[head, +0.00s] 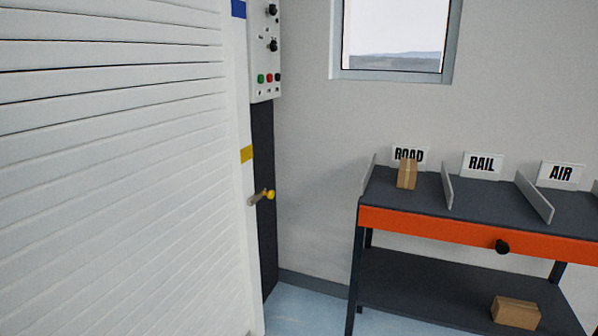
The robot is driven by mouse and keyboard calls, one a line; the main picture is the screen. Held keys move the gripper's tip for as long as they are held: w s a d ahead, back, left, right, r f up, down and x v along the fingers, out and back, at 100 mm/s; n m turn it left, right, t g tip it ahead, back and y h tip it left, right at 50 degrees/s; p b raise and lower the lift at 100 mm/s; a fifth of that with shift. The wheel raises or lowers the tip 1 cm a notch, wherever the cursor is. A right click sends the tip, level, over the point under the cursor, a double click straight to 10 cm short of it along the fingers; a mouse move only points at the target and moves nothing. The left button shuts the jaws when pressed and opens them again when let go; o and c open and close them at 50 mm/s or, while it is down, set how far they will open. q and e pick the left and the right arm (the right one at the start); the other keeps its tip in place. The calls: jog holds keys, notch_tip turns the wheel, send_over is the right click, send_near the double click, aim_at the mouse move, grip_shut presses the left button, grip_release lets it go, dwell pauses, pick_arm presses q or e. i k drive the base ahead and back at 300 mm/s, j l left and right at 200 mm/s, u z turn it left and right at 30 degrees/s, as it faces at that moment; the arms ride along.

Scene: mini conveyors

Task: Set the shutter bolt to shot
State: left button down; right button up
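The white slatted shutter (110,170) fills the left side of the head view. At its right edge is a small metal handle with a yellow knob (270,195), which looks like the shutter bolt. It sits on a dark upright strip (264,240) beside the white shutter frame (241,200). The handle points roughly sideways, with the knob to the right. I cannot tell from here whether the bolt is shot or drawn. Neither of my grippers shows in this view.
A control panel (266,55) with knobs and coloured buttons is above the bolt. An orange-fronted table (480,235) stands right, with signs ROAD, RAIL and AIR, dividers and a cardboard box (407,173). Another box (516,312) lies on its lower shelf. Blue floor (300,312) is clear between.

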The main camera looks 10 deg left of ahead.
aim_at(263, 192)
jog(key=i, duration=2.1)
jog(key=i+u, duration=0.1)
jog(key=u, duration=0.3)
